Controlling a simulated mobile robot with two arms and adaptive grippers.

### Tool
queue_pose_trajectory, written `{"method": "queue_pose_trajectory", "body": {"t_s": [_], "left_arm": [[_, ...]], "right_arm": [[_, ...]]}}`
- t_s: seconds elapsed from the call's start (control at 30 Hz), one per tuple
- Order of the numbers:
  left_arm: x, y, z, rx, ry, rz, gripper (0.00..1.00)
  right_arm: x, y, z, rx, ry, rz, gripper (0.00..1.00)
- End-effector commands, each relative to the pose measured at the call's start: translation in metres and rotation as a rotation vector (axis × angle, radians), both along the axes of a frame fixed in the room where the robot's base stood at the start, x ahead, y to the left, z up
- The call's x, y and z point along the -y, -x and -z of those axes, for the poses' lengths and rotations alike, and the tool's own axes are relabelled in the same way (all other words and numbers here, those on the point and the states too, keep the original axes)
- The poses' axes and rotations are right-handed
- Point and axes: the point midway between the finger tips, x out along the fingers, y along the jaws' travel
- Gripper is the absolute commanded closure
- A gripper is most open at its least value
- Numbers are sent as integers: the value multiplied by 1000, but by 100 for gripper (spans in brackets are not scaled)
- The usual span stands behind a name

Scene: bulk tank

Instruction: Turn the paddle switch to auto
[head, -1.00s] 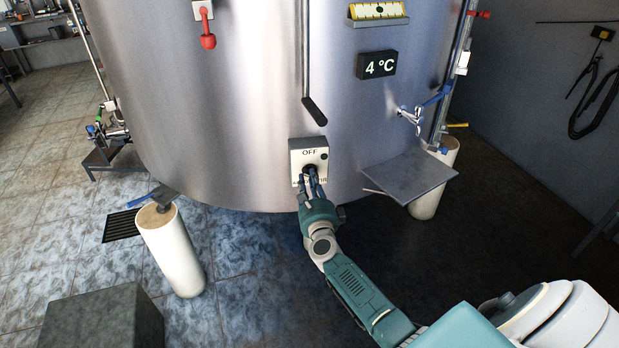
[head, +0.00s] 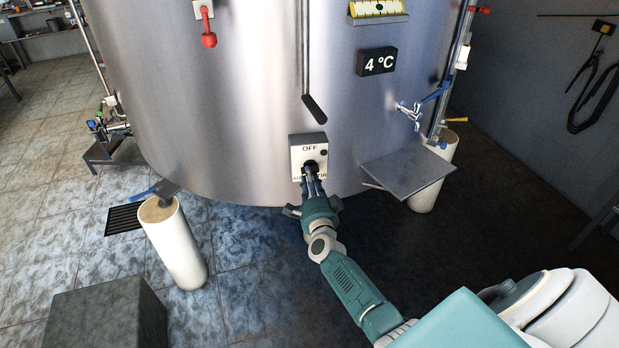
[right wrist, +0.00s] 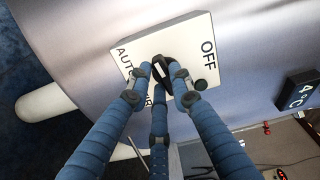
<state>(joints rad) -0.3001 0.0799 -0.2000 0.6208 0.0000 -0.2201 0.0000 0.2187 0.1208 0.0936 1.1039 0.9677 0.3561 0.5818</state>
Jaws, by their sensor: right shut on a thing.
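The switch box (head: 298,158) is a pale plate on the front of the steel tank. OFF is printed at its top. AUTO and a partly covered word are along its lower edge. In the right wrist view the plate (right wrist: 130,48) shows tilted, with the black paddle switch (right wrist: 165,66) at its middle. My right gripper (head: 312,172) is at the switch, and its blue fingers (right wrist: 168,78) are closed around the paddle. The fingers hide part of the paddle and part of the lower lettering, so its exact pointing is hard to tell. My left gripper is not in view.
The steel tank (head: 230,100) fills the middle. A black lever handle (head: 314,109) hangs above the switch box. A grey shelf (head: 410,172) and a tap (head: 411,112) are to the right. A white tank leg (head: 175,245) and grey block (head: 100,315) stand at lower left.

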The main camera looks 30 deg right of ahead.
Motion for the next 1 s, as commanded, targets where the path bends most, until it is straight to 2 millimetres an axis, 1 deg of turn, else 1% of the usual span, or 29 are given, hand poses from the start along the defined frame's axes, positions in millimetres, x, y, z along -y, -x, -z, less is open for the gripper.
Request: {"method": "queue_pose_trajectory", "body": {"t_s": [0.2, 0.6, 0.63, 0.7, 1.0], "left_arm": [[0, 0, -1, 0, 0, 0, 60], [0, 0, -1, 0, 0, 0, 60], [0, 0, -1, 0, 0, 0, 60], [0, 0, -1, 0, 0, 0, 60], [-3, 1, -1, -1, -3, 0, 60]], "right_arm": [[-1, 0, 2, -17, 30, -2, 100], [-1, 1, 3, -19, 35, -2, 100], [-1, 1, 3, -19, 35, -2, 74], [-1, 1, 2, -19, 35, -2, 60], [-1, 1, 1, -16, 33, -1, 60]]}}
